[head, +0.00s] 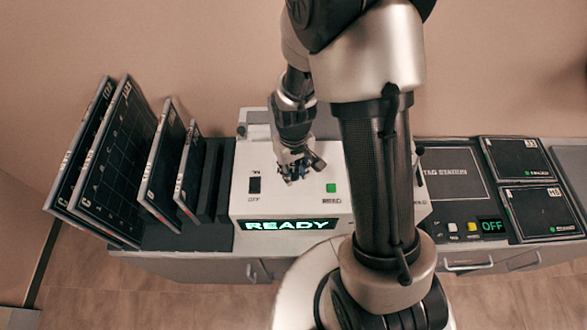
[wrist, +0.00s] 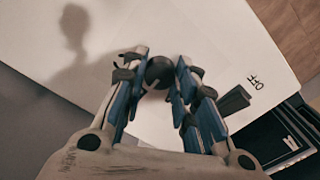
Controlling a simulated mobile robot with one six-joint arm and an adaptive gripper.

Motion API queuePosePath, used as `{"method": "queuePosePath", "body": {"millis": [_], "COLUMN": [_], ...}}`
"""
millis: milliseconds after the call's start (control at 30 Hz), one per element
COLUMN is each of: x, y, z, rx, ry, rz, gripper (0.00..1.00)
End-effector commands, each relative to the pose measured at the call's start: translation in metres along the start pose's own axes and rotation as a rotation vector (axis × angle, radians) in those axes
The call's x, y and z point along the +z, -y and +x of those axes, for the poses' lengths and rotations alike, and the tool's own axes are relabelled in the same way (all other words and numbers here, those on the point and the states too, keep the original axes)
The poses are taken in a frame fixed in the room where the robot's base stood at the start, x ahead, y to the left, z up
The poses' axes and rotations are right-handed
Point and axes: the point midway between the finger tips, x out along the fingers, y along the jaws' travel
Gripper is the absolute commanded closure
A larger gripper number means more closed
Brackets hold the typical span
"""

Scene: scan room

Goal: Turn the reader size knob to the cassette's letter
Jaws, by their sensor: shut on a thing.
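The reader (head: 285,205) is a white box on the counter, and its display (head: 287,225) shows READY in green. My gripper (head: 298,172) is over its top face, pointing down. In the wrist view my gripper (wrist: 160,82) has its blue-padded fingers on either side of a dark round knob (wrist: 159,70), shut on it. A pale line marks the knob's face. The fingers hide part of the knob, and I cannot read the size letters around it. In the head view my gripper hides the knob.
A black rocker switch (head: 255,186) and a green button (head: 331,188) flank my gripper on the reader. Several dark cassettes (head: 118,160) stand in a rack at left. Two dark panels (head: 540,211) and a tag station (head: 447,178) lie at right.

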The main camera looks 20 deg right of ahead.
Motion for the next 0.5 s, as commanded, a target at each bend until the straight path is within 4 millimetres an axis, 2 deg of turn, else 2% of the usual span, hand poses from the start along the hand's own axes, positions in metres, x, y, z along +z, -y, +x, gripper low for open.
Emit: {"method": "queuePosePath", "body": {"millis": [167, 200, 500], "x": [-0.0004, -0.0004, -0.0002], "y": [-0.0001, -0.0001, 0.0], "z": [-0.0003, -0.0003, -0.0002], "rx": [0.0, 0.0, 0.0], "ry": [-0.001, -0.001, 0.0], "rz": [0.001, 0.001, 0.002], "gripper": [0.97, 0.71, 0.52]}}
